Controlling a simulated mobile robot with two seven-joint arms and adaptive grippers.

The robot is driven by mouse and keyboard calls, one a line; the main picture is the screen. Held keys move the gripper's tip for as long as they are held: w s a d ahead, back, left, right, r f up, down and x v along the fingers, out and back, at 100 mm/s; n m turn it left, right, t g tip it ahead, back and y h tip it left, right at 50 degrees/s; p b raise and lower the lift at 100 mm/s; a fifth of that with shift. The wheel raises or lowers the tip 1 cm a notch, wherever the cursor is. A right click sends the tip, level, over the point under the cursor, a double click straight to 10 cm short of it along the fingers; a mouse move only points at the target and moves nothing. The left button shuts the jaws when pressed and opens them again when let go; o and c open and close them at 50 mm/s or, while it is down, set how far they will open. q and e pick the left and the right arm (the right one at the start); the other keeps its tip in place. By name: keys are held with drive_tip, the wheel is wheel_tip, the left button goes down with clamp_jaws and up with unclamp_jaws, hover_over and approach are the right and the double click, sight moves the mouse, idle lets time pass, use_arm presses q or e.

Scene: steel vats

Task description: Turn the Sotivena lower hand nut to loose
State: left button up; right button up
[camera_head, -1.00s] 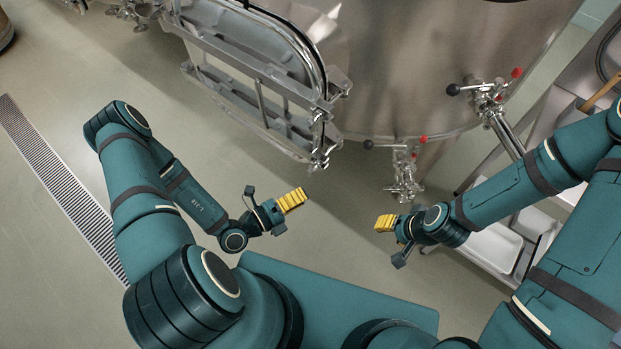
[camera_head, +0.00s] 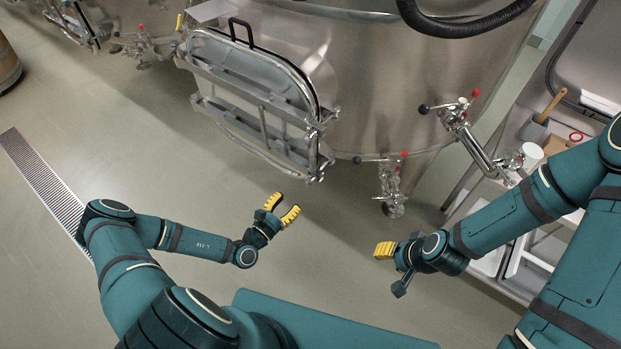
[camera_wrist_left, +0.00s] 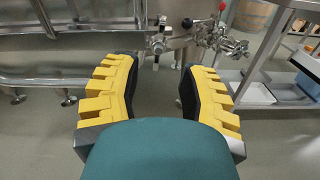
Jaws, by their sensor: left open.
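The vat's hatch (camera_head: 245,70) is closed at the front of the steel vat, with clamp hardware along its right edge. A small metal fastener (camera_head: 315,176) sits at the lower right of the hatch frame. It looks like the lower hand nut, but no name is readable and its turn state is too small to tell. My left gripper (camera_head: 287,203) is open and empty, below and left of that fastener and apart from it. Its spread yellow fingers also show in the left wrist view (camera_wrist_left: 162,65). My right gripper (camera_head: 383,250) is farther right, clear of the vat; its jaw opening is unclear.
A lower valve (camera_head: 391,185) and a side valve (camera_head: 455,112) with red and black knobs project from the vat (camera_head: 375,70). A steel trolley (camera_head: 530,150) with trays stands at right. A floor drain (camera_head: 45,180) runs at left. The floor before the hatch is clear.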

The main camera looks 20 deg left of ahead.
sight(309, 180)
use_arm(q)
drive_tip(key=x, duration=1.2)
drive_tip(key=shift+d+b, duration=0.1)
drive_tip(key=shift+b, duration=0.25)
clamp_jaws()
